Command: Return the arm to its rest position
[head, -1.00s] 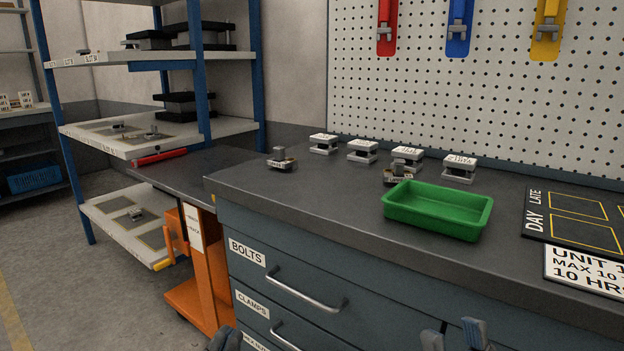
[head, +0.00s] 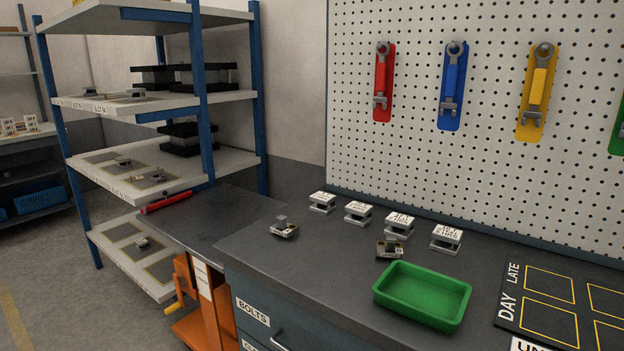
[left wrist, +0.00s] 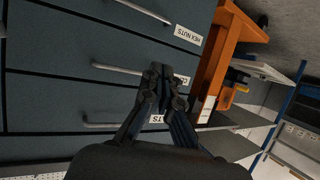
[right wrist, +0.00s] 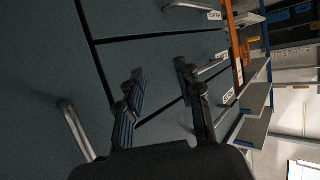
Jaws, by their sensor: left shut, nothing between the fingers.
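My left gripper (left wrist: 160,85) shows in the left wrist view, its fingers together and empty, in front of the grey-blue drawer fronts (left wrist: 60,105). My right gripper (right wrist: 158,85) shows in the right wrist view, its fingers apart with nothing between them, also in front of drawer fronts (right wrist: 130,65). Neither gripper shows in the head view now. Each wrist view looks sideways along the cabinet.
The workbench (head: 330,285) holds a green tray (head: 422,318), several small labelled blocks (head: 398,226) and two small metal parts (head: 284,228). An orange lift cart (head: 205,305) and a shelf rack (head: 150,185) stand left. A pegboard (head: 400,150) with wrenches rises behind.

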